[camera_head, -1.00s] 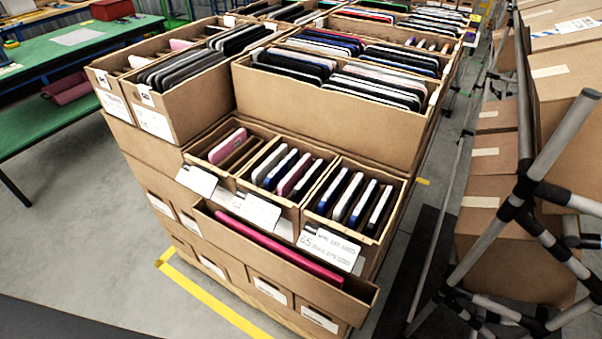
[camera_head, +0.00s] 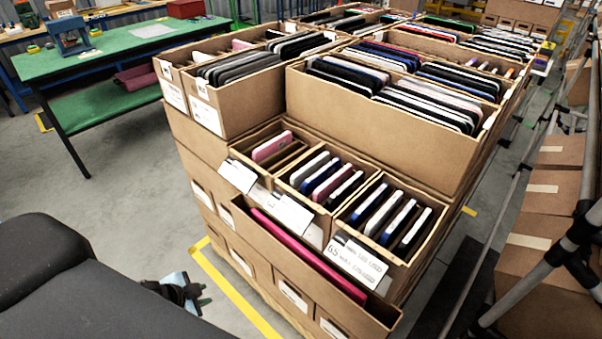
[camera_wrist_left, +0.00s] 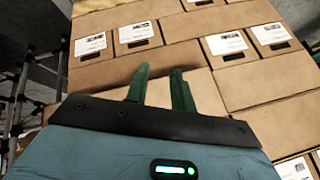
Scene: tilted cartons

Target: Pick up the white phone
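Several white or pale phones stand on edge in the small cartons, so I cannot tell which one is meant. One white phone (camera_head: 309,168) is at the left end of the middle small carton (camera_head: 322,208), beside blue, pink and dark ones. Others, such as a white phone (camera_head: 398,220), stand in the right small carton (camera_head: 424,246). My left gripper (camera_head: 200,294) is low at the left, in front of the stack and well apart from the phones. In the left wrist view its green fingers (camera_wrist_left: 158,72) are apart and empty, facing carton fronts. My right gripper is not in view.
Large cartons (camera_head: 375,127) full of phones rise behind the small ones. A front carton (camera_head: 268,238) holds a long pink item. White label cards (camera_head: 357,262) stick out in front. A pipe rack (camera_head: 520,250) stands at right, a green table (camera_head: 120,52) back left. Floor at left is clear.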

